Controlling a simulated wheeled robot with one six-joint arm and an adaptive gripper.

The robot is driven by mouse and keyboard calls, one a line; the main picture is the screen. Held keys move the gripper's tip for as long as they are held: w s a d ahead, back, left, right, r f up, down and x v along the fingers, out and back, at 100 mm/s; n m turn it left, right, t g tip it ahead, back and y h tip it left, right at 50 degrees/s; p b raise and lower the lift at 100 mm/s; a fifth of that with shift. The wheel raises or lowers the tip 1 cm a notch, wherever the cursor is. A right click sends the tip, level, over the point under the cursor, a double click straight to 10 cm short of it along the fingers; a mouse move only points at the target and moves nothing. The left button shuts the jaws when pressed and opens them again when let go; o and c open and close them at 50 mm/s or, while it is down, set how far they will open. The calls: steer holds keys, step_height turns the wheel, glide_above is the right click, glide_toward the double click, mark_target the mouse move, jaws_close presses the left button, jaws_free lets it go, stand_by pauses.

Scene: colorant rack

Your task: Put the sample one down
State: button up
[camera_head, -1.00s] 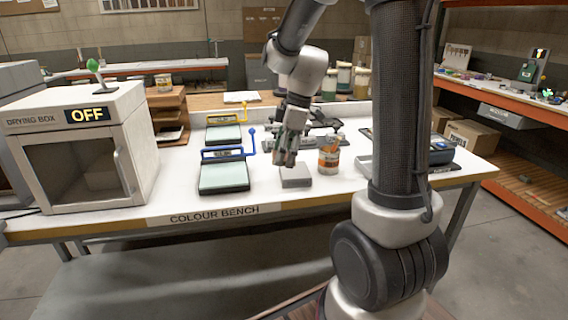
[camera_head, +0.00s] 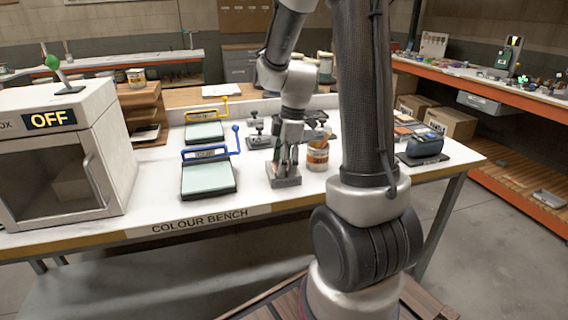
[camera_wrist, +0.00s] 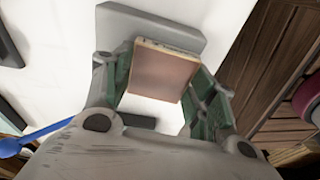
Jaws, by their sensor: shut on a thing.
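My gripper (camera_head: 284,166) points down at the front of the white bench. In the wrist view my gripper (camera_wrist: 166,98) has its green-padded fingers on either side of a flat, square, brownish-pink sample (camera_wrist: 162,72) with a pale edge, and is shut on it. A grey block (camera_head: 287,183) stands on the bench right below the gripper. The grey block (camera_wrist: 150,22) also shows just beyond the sample in the wrist view. I cannot tell whether the sample touches it. In the head view the sample is mostly hidden by the fingers.
An orange-labelled can (camera_head: 317,158) stands close to the right of the gripper. A pale green pad with a blue handle (camera_head: 208,178) lies to the left, with a yellow-handled one (camera_head: 204,132) behind. The drying box (camera_head: 70,150) reads OFF. A dark device (camera_head: 425,146) sits at right.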

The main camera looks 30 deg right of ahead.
steer(key=shift+s+f, duration=0.1)
steer(key=shift+f, duration=0.05)
steer(key=shift+s+f, duration=0.15)
steer(key=shift+f, duration=0.45)
steer(key=shift+c, duration=0.4)
steer(key=o, duration=1)
steer(key=shift+r, duration=0.15)
